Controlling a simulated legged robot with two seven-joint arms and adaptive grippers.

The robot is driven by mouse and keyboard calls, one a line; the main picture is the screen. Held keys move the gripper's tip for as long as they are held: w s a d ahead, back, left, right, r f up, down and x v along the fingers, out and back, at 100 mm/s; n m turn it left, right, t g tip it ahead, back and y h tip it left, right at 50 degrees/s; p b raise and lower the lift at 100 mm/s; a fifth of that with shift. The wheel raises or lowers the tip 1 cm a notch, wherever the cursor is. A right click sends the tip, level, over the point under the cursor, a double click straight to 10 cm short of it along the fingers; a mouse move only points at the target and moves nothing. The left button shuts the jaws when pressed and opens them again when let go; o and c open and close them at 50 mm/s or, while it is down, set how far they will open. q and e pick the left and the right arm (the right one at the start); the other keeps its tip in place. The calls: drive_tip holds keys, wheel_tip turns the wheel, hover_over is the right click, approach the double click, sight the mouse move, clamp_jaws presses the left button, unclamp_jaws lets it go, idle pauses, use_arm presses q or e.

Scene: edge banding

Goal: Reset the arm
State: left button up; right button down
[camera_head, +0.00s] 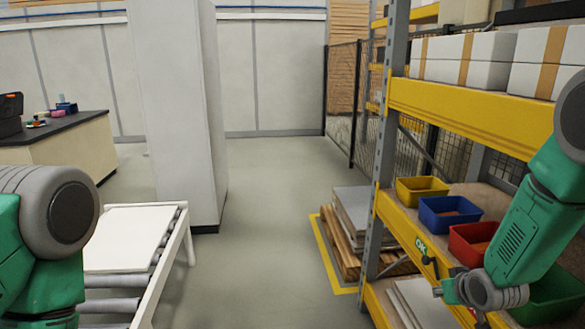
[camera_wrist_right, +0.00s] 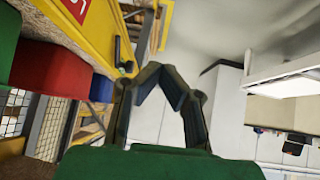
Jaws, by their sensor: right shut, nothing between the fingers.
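My right arm (camera_head: 520,232) comes in from the right in the head view, its wrist bent in front of the yellow shelf rack. My right gripper (camera_head: 432,266) is small and dark there, close to the rack's front beam. In the right wrist view my right gripper (camera_wrist_right: 163,72) has its two dark fingers bent inward with the tips together, and nothing is between them. My left arm (camera_head: 45,235) shows only as a green and grey part at the lower left. My left gripper is out of the picture.
The shelf rack (camera_head: 470,112) holds yellow, blue (camera_head: 448,211), red (camera_head: 466,243) and green bins, with white boxes above. A roller conveyor (camera_head: 110,306) carries a white panel (camera_head: 130,235) at left. A white pillar (camera_head: 180,110) stands behind. The middle floor (camera_head: 265,220) is clear.

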drive_tip(key=s+a+f+g, duration=0.25)
drive_tip(key=s+f, duration=0.25)
drive_tip(key=s, duration=0.4)
drive_tip(key=s+a+f+g, duration=0.1)
drive_tip(key=s+a+f, duration=0.3)
drive_tip(key=s+f, duration=0.3)
drive_tip(key=s+a+g, duration=0.1)
drive_tip(key=s+g, duration=0.1)
drive_tip(key=s, duration=0.9)
drive_tip(key=s+a+f+g, duration=0.1)
drive_tip(key=s+a+g, duration=0.1)
drive_tip(key=s, duration=0.9)
drive_tip(key=shift+s+a+y, duration=0.25)
drive_tip(key=shift+s+y, duration=0.05)
drive_tip(key=shift+f+g, duration=0.1)
drive_tip(key=shift+g, duration=0.15)
